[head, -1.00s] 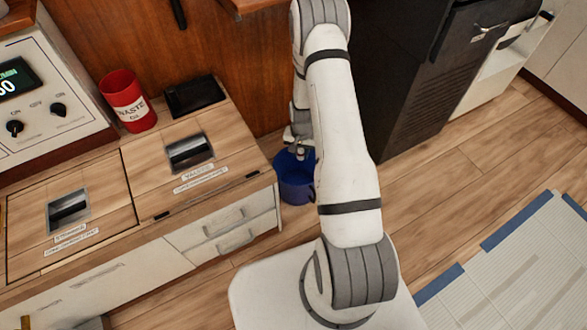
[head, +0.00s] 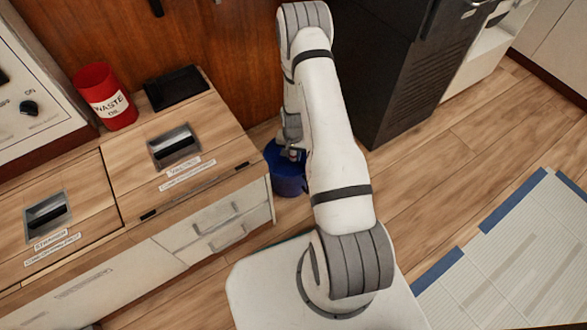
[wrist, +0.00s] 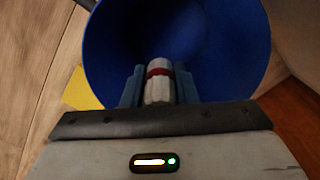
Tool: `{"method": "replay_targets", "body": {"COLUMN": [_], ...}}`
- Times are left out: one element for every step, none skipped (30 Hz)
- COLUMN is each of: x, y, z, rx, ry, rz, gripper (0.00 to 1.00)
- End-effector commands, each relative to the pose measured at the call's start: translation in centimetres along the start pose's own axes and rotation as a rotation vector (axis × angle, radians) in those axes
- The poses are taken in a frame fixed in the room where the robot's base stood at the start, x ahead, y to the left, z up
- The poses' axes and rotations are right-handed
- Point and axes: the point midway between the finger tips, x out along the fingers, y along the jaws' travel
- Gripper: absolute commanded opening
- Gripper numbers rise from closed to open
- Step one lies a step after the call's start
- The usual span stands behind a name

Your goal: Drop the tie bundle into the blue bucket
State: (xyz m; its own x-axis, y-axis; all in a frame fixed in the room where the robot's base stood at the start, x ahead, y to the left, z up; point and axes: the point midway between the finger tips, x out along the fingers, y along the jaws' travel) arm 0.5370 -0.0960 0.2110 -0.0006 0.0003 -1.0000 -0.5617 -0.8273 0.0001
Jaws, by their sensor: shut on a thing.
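The blue bucket (head: 289,178) stands on the floor between the wooden counter and the dark cabinet, partly hidden behind my arm in the head view. In the wrist view the bucket (wrist: 225,40) is wide and open below my gripper. My gripper (wrist: 159,84) is shut on the tie bundle (wrist: 158,90), a pale bundle with a red band, held between the two blue-grey fingers. The bundle is over the bucket's opening. In the head view my gripper (head: 291,153) is at the bucket's mouth, and the bundle is too small there to make out well.
A wooden counter (head: 228,135) with labelled panels and drawers is left of the bucket. A red waste cup (head: 105,97) and a black tray (head: 177,89) stand on it. The dark cabinet (head: 405,65) is close on the right. Wooden floor (head: 440,185) is clear further right.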

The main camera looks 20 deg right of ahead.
Motion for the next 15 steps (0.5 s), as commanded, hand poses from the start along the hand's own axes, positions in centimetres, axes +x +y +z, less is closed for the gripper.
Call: {"method": "replay_targets", "body": {"x": [-0.07,-0.07,-0.08,-0.08,-0.08,-0.09,-0.09,-0.09,-0.09,-0.09,-0.09,-0.09,-0.09,-0.09,-0.09], "y": [-0.02,-0.03,-0.03,-0.03,-0.04,-0.04,-0.04,-0.04,-0.05,-0.05,-0.05,-0.05,-0.05,-0.06,-0.06], "z": [-0.01,-0.01,-0.01,-0.01,0.00,-0.01,0.00,0.00,0.00,0.00,0.00,0.00,0.01,0.01,0.01], "rx": [0.000,0.000,-0.001,-0.001,-0.001,-0.001,-0.001,-0.001,-0.001,-0.001,-0.001,-0.001,-0.001,-0.001,-0.001], "ry": [0.000,0.000,0.000,0.000,0.000,0.000,0.000,0.000,0.000,0.000,0.000,0.000,0.000,0.000,0.000], "rz": [0.000,0.000,0.000,0.000,0.000,0.000,0.000,0.000,0.000,0.000,0.000,0.000,0.000,0.000,0.000], "gripper": [0.04,0.04,0.04,0.27,0.30,0.33,0.36,0.38,0.41,0.44,0.46,0.50,0.51,0.51,0.51]}}
